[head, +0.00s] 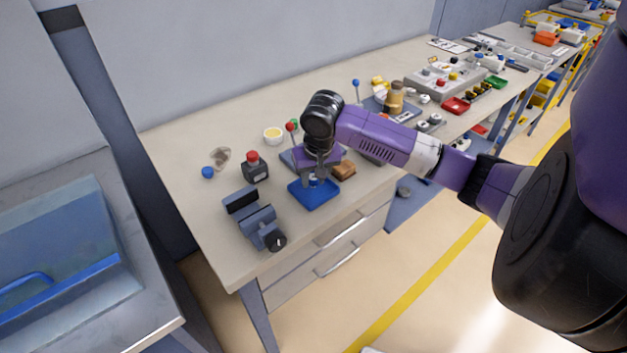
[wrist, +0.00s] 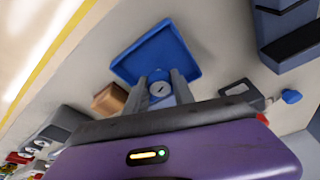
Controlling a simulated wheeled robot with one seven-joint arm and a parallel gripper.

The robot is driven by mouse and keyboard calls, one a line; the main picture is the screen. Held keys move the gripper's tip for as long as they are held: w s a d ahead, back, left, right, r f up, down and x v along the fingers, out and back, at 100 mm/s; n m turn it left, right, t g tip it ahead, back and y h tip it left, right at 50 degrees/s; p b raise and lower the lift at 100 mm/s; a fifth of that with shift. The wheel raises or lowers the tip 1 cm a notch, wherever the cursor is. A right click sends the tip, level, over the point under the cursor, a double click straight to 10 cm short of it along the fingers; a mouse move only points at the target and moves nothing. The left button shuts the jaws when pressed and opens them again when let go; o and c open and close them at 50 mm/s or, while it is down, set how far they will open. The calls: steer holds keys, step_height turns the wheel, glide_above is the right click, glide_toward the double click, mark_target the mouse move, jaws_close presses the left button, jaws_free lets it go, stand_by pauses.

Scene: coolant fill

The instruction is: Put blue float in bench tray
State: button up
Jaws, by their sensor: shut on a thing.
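My gripper (head: 313,183) points down over the bench and is shut on the blue float. In the wrist view the blue float (wrist: 161,89) sits between the two fingers and shows a round grey face with a small dark mark and blue around and below it. The blue bench tray (head: 322,195) lies near the bench's front edge, directly under my gripper. The tray also shows in the wrist view (wrist: 187,62), with the float over its open area. I cannot tell whether the float touches the tray floor.
A dark blue vise (head: 255,220) stands left of the tray, and a tan block (head: 343,169) lies right of it. Bare bench lies at the far left.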

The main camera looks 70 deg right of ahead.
steer(key=shift+f, duration=0.6)
steer(key=o, duration=1.1)
steer(key=shift+f, duration=0.1)
steer(key=shift+c, duration=0.2)
